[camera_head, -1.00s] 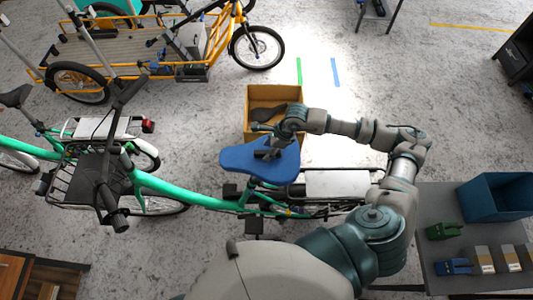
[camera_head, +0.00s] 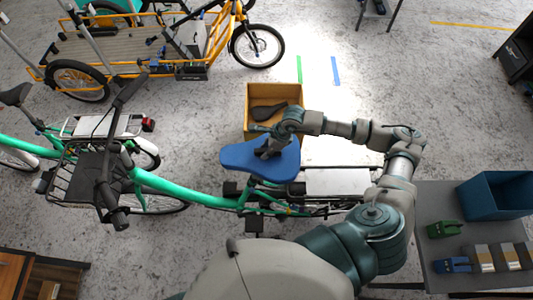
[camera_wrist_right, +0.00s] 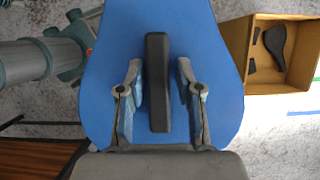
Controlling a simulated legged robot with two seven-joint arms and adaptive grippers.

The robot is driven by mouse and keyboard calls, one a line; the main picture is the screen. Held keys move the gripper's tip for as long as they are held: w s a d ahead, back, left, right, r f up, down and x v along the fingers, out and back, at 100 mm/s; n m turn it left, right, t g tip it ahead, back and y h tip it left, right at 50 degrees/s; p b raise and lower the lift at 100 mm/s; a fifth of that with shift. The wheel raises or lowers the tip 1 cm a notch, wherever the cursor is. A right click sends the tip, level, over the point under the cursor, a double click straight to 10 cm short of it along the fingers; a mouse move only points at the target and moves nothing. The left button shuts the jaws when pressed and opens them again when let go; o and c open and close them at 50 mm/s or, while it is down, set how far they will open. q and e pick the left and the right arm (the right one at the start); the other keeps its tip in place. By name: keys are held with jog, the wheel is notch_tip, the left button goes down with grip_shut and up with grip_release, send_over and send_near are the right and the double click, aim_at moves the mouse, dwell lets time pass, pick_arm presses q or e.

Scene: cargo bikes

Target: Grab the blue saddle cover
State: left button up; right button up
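The blue saddle cover (camera_head: 244,157) sits over the saddle of the green cargo bike (camera_head: 172,188). In the right wrist view the blue cover (camera_wrist_right: 205,32) fills the middle, with a dark raised strip (camera_wrist_right: 158,80) along its centre. My right gripper (camera_head: 268,152) is over the cover. In the wrist view its two fingers (camera_wrist_right: 158,72) stand apart on either side of the dark strip, with a gap on both sides. Whether the fingertips touch the cover I cannot tell. My left gripper is not in view.
An open cardboard box (camera_head: 260,95) holding a dark saddle (camera_head: 268,111) stands on the floor behind the cover. A grey table (camera_head: 432,205) at the right carries a blue bin (camera_head: 497,196) and several small items. A yellow cargo bike (camera_head: 140,68) stands at the back left.

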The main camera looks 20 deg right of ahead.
jog(key=shift+s+f, duration=0.1)
jog(key=shift+f, duration=0.05)
grip_shut()
